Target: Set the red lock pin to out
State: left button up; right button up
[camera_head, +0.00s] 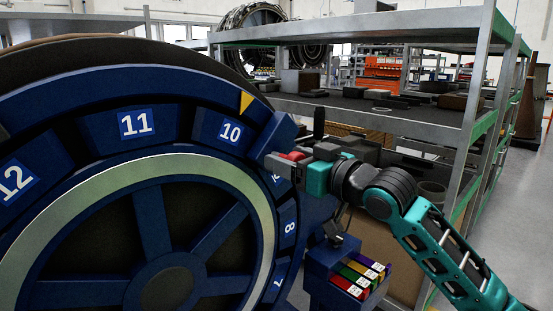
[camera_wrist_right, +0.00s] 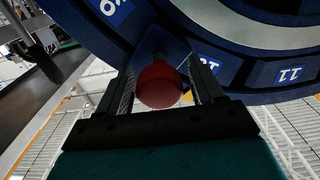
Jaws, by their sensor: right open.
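The red lock pin (camera_head: 292,155) shows in the head view at the right rim of the blue numbered wheel (camera_head: 105,170), mostly hidden by my right gripper (camera_head: 284,164). In the right wrist view the pin's round red knob (camera_wrist_right: 160,86) sits between the two fingers of my right gripper (camera_wrist_right: 162,72), in front of a blue block on the wheel's rim. The fingers are open, with a gap showing on each side of the knob. How far the pin stands out of its block is hard to tell. My left gripper is out of view.
A yellow pointer (camera_head: 246,102) sits above the label 10 on the wheel. A blue bin (camera_head: 322,287) with several coloured, labelled items stands below my right arm. A metal shelf (camera_head: 400,118) with dark parts stands behind it. Open floor lies at the far right.

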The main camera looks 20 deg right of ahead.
jog(key=shift+w+a, duration=0.1)
jog(key=shift+w, duration=0.2)
jog(key=shift+r, duration=0.1)
jog(key=shift+c, duration=0.5)
grip_shut()
